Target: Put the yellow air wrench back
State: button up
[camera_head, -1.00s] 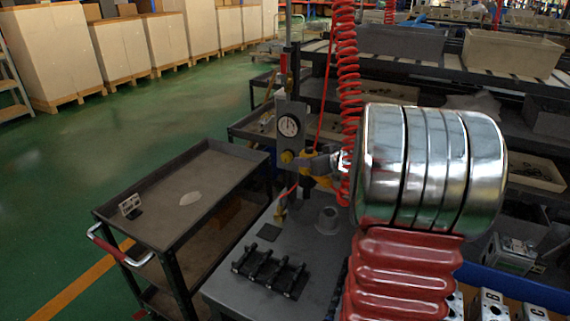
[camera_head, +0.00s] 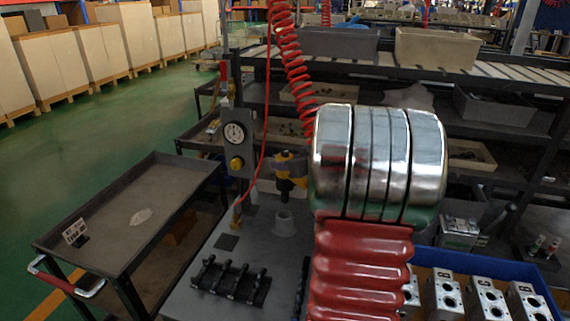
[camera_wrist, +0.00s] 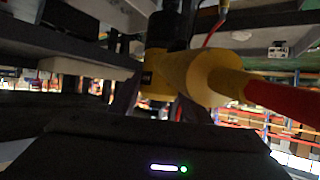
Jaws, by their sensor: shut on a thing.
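The yellow air wrench (camera_head: 291,167) hangs in the air in the head view, its dark nose pointing down, just above a grey cup (camera_head: 284,223) on the grey table (camera_head: 210,296). The nose and the cup look apart. In the wrist view the wrench's yellow body (camera_wrist: 186,76) fills the upper middle, with a red hose running right from it. My gripper (camera_wrist: 157,106) is shut on the wrench; its dark fingers lie on either side of the yellow body. In the head view my chrome and red arm hides part of the gripper and the wrench's right side.
A gauge post (camera_head: 238,140) with a yellow knob stands left of the wrench. A black rack (camera_head: 231,280) lies at the table's front. A grey cart (camera_head: 95,235) is at left. A blue crate (camera_head: 548,275) with metal valve blocks (camera_head: 487,300) is at right. A red coiled hose (camera_head: 291,70) hangs above.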

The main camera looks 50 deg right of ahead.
send_over(287, 192)
jog(key=shift+w+f, duration=0.15)
jog(key=shift+f, duration=0.95)
jog(key=shift+w+f, duration=0.1)
jog(key=shift+f, duration=4.5)
dwell(1.3)
jog(key=o, duration=1.5)
jog(key=shift+f, duration=0.1)
jog(key=shift+c, duration=0.2)
